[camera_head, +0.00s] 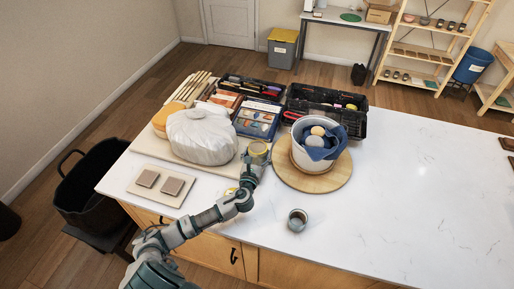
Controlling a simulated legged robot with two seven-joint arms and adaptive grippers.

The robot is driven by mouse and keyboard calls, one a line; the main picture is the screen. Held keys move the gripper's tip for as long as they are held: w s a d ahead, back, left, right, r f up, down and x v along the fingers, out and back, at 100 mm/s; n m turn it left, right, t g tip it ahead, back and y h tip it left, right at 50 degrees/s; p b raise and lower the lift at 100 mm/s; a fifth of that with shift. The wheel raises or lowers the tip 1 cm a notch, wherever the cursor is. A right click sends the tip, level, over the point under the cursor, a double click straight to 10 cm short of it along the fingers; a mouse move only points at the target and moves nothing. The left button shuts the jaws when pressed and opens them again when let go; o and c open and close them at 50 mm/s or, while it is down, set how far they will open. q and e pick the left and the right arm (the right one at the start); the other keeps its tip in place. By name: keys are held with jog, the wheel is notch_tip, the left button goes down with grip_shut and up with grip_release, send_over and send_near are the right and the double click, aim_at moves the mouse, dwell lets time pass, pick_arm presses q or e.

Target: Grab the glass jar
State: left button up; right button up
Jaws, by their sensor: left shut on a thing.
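My left gripper (256,160) reaches in from the lower left over the white table. It is shut on a small round jar (258,148) with a tan or yellowish top, which I take to be the glass jar. The jar is upright, between the bag-covered clay and the round wooden board. The fingers hide its lower part, so I cannot tell whether it touches the table. My right gripper is not in view.
A white bucket (298,158) with a blue cloth stands on the round board (339,180). A small grey cup (297,220) stands near the front edge. Wrapped clay (202,137), black tool trays (352,124) and a tile board (143,190) crowd the left. The table's right side is clear.

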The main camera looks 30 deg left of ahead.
aim_at(259, 160)
pick_arm(q)
jog(key=shift+s+d+r, duration=0.15)
jog(key=shift+s+d, duration=0.4)
jog(key=shift+s, duration=0.25)
jog(key=shift+s+d+r, duration=0.15)
jog(key=shift+s+d, duration=0.35)
jog(key=shift+s, duration=0.25)
jog(key=shift+s+d, duration=0.2)
jog(key=shift+s, duration=0.1)
jog(key=shift+s+d, duration=0.1)
jog(key=shift+d, duration=0.05)
